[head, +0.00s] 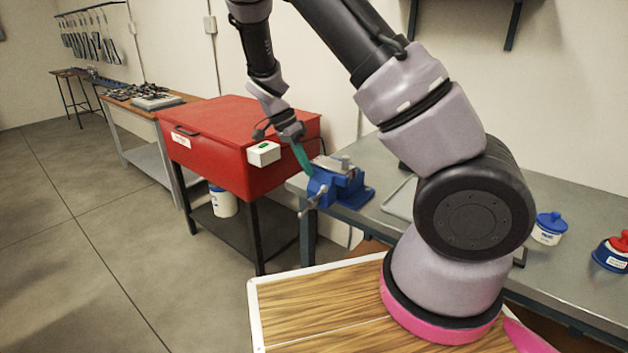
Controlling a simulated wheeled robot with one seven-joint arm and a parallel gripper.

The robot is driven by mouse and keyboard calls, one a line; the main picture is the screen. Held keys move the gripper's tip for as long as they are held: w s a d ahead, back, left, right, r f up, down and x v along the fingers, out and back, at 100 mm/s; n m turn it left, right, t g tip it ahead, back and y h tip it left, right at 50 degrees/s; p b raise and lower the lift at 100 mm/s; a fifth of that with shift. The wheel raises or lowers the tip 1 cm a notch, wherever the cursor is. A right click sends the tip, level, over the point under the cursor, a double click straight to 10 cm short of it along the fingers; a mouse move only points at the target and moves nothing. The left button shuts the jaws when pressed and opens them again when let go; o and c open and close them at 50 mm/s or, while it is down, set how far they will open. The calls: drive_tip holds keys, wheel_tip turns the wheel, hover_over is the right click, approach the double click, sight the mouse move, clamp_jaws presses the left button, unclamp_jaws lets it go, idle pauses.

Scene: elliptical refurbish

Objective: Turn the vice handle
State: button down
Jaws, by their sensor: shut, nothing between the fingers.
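The blue vice (343,184) is fixed at the left front corner of the grey metal workbench (390,217). Its metal handle (308,206) sticks out at the front left, over the bench edge. My gripper (309,172) has teal fingers pointing down to the right, shut with nothing between them. The fingertips are at the upper left of the vice body, above the handle. I cannot tell whether they touch the vice.
A red parts washer (232,130) stands just left of the vice, with a white bucket (223,202) on its lower shelf. A blue-lidded pot (549,228) and a red-topped container (612,252) stand on the bench at right. The floor at left is clear.

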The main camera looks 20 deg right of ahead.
sight(313, 199)
drive_tip(key=shift+s+d+f, duration=0.25)
drive_tip(key=shift+s+f, duration=0.4)
drive_tip(key=shift+s, duration=0.2)
drive_tip(key=shift+s+d+f, duration=0.2)
drive_tip(key=shift+s+f, duration=0.4)
drive_tip(key=shift+s, duration=0.25)
drive_tip(key=shift+s, duration=0.1)
drive_tip(key=shift+s+d+f, duration=0.35)
drive_tip(key=shift+s+d, duration=0.1)
drive_tip(key=shift+s, duration=0.3)
